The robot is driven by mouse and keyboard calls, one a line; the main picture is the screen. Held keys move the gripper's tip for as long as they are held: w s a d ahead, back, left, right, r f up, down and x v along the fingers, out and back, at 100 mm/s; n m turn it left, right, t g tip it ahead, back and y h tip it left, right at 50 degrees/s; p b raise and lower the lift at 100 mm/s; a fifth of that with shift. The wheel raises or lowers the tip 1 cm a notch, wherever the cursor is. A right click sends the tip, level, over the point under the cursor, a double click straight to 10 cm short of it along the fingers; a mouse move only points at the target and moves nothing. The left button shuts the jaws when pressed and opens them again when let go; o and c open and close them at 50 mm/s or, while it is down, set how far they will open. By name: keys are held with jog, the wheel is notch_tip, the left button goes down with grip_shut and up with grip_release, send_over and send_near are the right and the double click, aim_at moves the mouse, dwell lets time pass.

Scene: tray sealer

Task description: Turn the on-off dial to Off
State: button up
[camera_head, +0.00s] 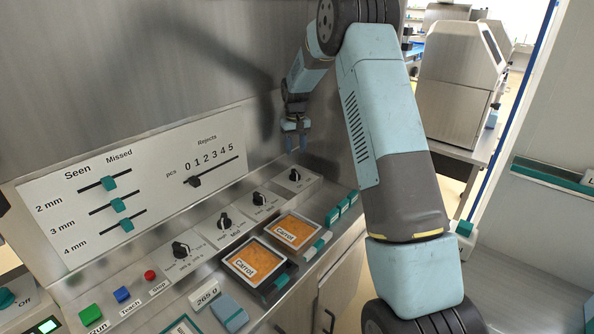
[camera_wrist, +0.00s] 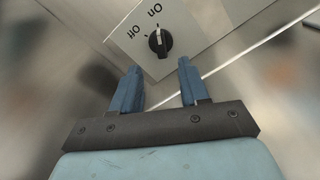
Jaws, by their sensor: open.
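The on-off dial (camera_wrist: 160,42) is a black knob on a pale plate marked On and Off. In the wrist view its white pointer line is on the upper half, towards the On label. It also shows in the head view (camera_head: 295,175) as the farthest knob of the row on the panel. My gripper (camera_head: 295,148) is open and empty above this dial, fingers pointing down. In the wrist view the dial lies beyond the fingertips of my gripper (camera_wrist: 159,66), in line with the gap between them. The fingers look apart from the dial.
Other black knobs (camera_head: 224,221) line the panel towards the front left. Two carrot trays (camera_head: 297,231) and teal switches (camera_head: 341,209) lie to their right. A steel wall with a slider board (camera_head: 150,185) rises behind. Green, blue and red buttons (camera_head: 122,295) are at the front left.

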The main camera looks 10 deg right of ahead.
aim_at(296, 172)
notch_tip(296, 172, down, 10)
jog(key=shift+r, duration=0.1)
dwell(0.4)
grip_shut()
jog(key=shift+d, duration=0.15)
